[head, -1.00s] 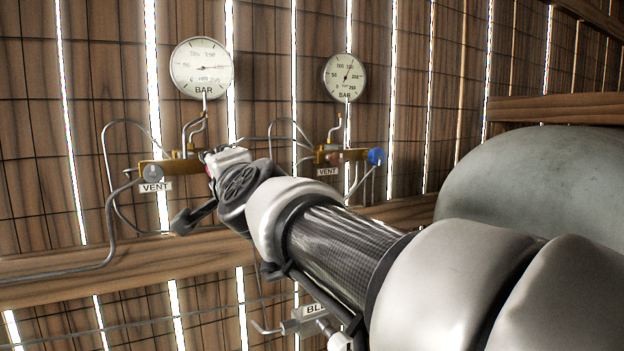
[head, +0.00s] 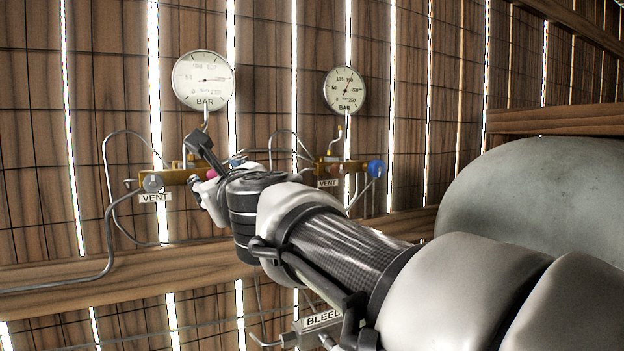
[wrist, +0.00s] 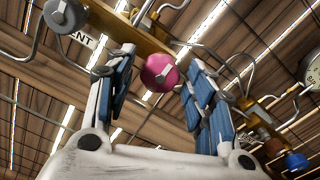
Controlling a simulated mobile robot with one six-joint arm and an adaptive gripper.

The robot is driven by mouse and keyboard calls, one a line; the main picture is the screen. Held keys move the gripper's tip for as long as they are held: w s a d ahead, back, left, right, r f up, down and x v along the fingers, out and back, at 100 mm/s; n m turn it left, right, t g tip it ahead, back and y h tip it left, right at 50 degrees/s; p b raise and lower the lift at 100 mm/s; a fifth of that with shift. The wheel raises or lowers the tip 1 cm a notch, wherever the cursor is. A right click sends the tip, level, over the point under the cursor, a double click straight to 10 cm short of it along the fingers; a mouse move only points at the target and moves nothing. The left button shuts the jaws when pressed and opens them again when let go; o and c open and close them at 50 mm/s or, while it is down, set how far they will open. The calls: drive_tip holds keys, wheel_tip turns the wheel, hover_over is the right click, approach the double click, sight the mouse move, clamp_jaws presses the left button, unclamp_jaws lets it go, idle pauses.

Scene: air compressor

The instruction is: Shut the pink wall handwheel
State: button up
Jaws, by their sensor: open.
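The pink handwheel (wrist: 160,72) shows in the wrist view as a round knob on the brass wall manifold (wrist: 128,38). My gripper (wrist: 156,58) is open, with one finger on each side of the pink handwheel. Gaps show between the wheel and both fingers. Whether the fingertips reach past the wheel's face is hard to tell.
A grey knob (wrist: 62,14) sits on the same manifold, beside a VENT label. Two gauges, left (head: 203,80) and right (head: 345,91), hang above. A second manifold has a blue knob (head: 376,168). Thin pipes run close by. A large grey tank (head: 545,205) stands at right.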

drive_tip(key=v, duration=0.6)
idle(0.4)
drive_tip(key=v, duration=1.1)
drive_tip(key=s+d+f+n+g+b, duration=0.2)
drive_tip(key=f+n+b, duration=0.3)
drive_tip(key=f, duration=0.5)
drive_tip(key=s+d+f+n+g+h+b, duration=0.1)
drive_tip(key=s+d+f+n+b, duration=0.15)
drive_tip(key=f+n, duration=0.7)
drive_tip(key=s+d+f+n+g+b, duration=0.2)
drive_tip(key=f+n+b, duration=0.3)
drive_tip(key=f, duration=0.6)
drive_tip(key=s+d+f+n+g+h+b, duration=0.2)
drive_tip(key=s+d+f+h+b, duration=0.1)
drive_tip(key=d+f, duration=0.6)
drive_tip(key=s+d+f+n+g+h+b, duration=0.3)
drive_tip(key=s+d+f+h, duration=0.2)
drive_tip(key=f, duration=1.1)
drive_tip(key=s+d, duration=0.2)
drive_tip(key=d, duration=0.2)
drive_tip(key=shift+n+g+h, duration=0.3)
drive_tip(key=shift+n, duration=0.05)
